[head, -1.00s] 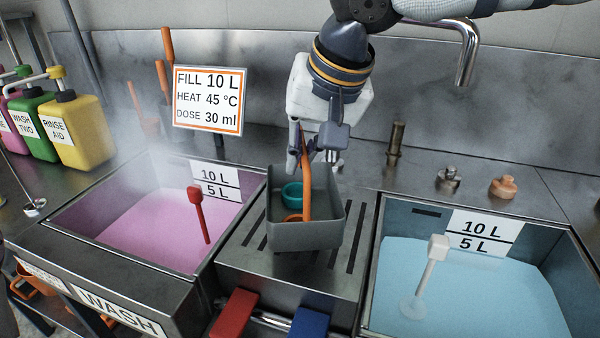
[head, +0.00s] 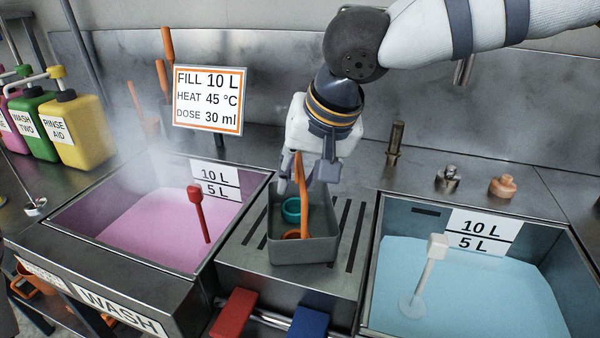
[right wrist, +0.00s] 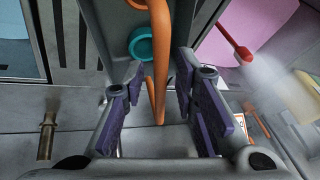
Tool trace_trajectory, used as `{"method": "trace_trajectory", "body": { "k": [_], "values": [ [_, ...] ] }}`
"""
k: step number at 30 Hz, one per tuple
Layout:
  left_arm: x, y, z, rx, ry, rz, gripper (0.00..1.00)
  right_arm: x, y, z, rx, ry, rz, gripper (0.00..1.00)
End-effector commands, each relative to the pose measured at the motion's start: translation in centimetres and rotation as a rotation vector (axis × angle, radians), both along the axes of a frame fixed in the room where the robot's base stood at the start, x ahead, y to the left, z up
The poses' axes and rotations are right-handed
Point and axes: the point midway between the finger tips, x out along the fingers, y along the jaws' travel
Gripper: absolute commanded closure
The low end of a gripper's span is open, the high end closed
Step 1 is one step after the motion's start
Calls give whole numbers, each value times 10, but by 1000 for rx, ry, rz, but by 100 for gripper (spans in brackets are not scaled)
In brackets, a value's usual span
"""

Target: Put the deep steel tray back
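A deep grey tray (head: 305,252) sits on the slotted drain board (head: 245,258) between the two sinks. It holds a teal ring-shaped item (head: 291,211) and an orange item whose long curved handle (head: 303,205) rises above the rim. My right gripper (head: 306,178) is over the tray's back edge, pointing down. In the right wrist view its two purple-padded fingers (right wrist: 160,95) stand wide apart, with the orange handle between them and a gap on each side. Whether a finger touches the tray's rim cannot be told. My left gripper is not in view.
The steaming pink wash sink (head: 110,262) with a red stirrer (head: 198,205) is left. The blue-water sink (head: 540,325) with a white stirrer (head: 432,268) is right. A sign (head: 208,98) stands behind. Red (head: 233,312) and blue (head: 308,322) handles are in front. Bare slots lie right of the tray.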

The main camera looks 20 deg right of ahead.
Motion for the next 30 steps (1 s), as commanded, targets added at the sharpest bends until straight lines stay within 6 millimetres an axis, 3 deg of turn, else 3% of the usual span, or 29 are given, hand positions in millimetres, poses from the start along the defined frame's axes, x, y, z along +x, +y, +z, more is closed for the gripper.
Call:
{"method": "trace_trajectory", "body": {
  "k": [5, 18, 22, 30],
  "values": [
    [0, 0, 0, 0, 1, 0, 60, 0, 0, 6, 1, -2, 0, 74],
    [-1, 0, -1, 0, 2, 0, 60, -44, -15, 99, 1, -2, 0, 74],
    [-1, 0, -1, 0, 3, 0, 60, -49, -17, 110, 1, 0, 0, 74],
    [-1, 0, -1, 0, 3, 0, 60, -50, -17, 111, 0, 1, 0, 74]
  ]
}}
